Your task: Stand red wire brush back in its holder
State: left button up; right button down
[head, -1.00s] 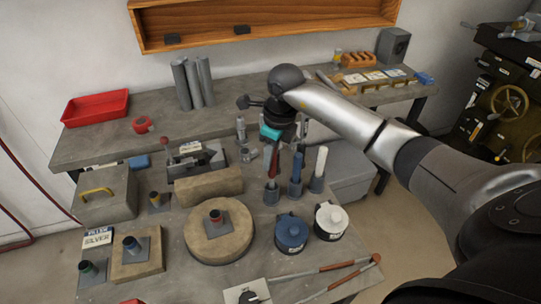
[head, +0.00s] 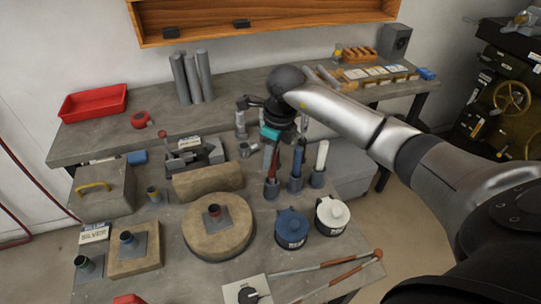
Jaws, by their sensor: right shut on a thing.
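The red wire brush (head: 273,169) is upright below my right gripper (head: 271,152), which is shut on its upper part. Its lower end is at the mouth of a dark grey cup-like holder (head: 271,190) on the bench. I cannot tell how deep it sits or whether it touches the bottom. My right arm comes in from the right, and the gripper hides the brush's top. My left gripper is not in the head view.
A blue brush (head: 297,162) and a white brush (head: 321,157) stand in holders close to the right. A blue pot (head: 291,231) and a white pot (head: 332,216) stand in front. A stone block (head: 207,182) lies left, and a round block (head: 219,240) is front left.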

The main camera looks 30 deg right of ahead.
dwell(0.4)
jog(key=shift+f+b, duration=0.55)
jog(key=shift+f, duration=0.15)
jog(key=c, duration=0.6)
grip_release()
jog(key=shift+r, duration=0.1)
notch_tip(320, 180, up, 15)
jog(key=s+d+p, duration=0.1)
jog(key=s, duration=0.1)
